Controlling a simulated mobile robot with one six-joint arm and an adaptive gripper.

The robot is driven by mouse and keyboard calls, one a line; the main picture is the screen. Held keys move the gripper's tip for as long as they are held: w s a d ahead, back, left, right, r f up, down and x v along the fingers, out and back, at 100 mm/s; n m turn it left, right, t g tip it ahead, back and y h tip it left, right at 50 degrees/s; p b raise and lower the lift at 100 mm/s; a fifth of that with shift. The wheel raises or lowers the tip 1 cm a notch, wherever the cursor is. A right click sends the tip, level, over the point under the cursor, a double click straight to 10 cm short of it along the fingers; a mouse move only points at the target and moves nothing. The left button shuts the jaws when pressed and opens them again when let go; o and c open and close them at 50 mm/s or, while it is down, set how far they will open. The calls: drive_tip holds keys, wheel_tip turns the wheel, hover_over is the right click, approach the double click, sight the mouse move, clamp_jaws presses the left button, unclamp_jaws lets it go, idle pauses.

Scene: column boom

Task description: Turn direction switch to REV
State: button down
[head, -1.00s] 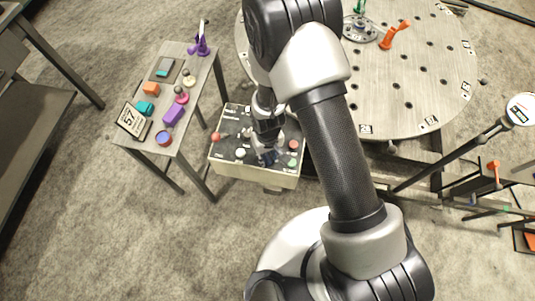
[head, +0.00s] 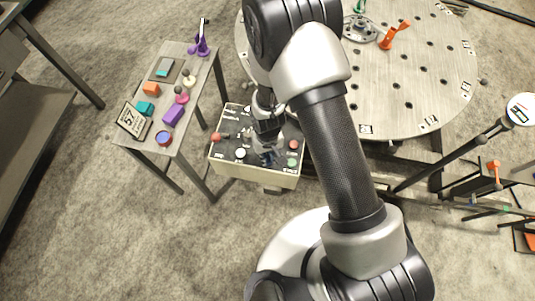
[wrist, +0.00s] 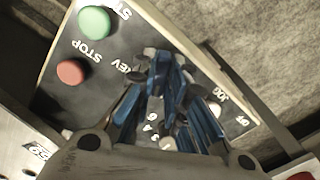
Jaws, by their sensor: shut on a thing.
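The control box (head: 230,172) stands between the side table and the round table, its dark panel facing up. My gripper (head: 269,158) is down at the panel, near its front right part. In the wrist view my gripper (wrist: 168,85) has its blue fingers closed around the direction switch beside the REV lettering (wrist: 118,66). The fingers hide most of the switch, so its exact pointing angle cannot be told. A green button (wrist: 95,20) and a red STOP button (wrist: 71,72) sit to the left of the fingers.
On the panel, a red knob (head: 216,137) and a white knob (head: 240,153) stand left of my gripper. The side table (head: 190,115) holds several small coloured objects. The round table (head: 420,100) is close behind on the right. Open floor lies in front of the box.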

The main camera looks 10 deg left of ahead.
drive_tip(key=m, duration=0.6)
drive_tip(key=shift+a, duration=0.1)
drive_tip(key=m, duration=0.6)
drive_tip(key=shift+m, duration=0.3)
drive_tip(key=shift+w, duration=0.1)
drive_tip(key=c, duration=1.6)
unclamp_jaws()
wheel_tip(320, 180, up, 12)
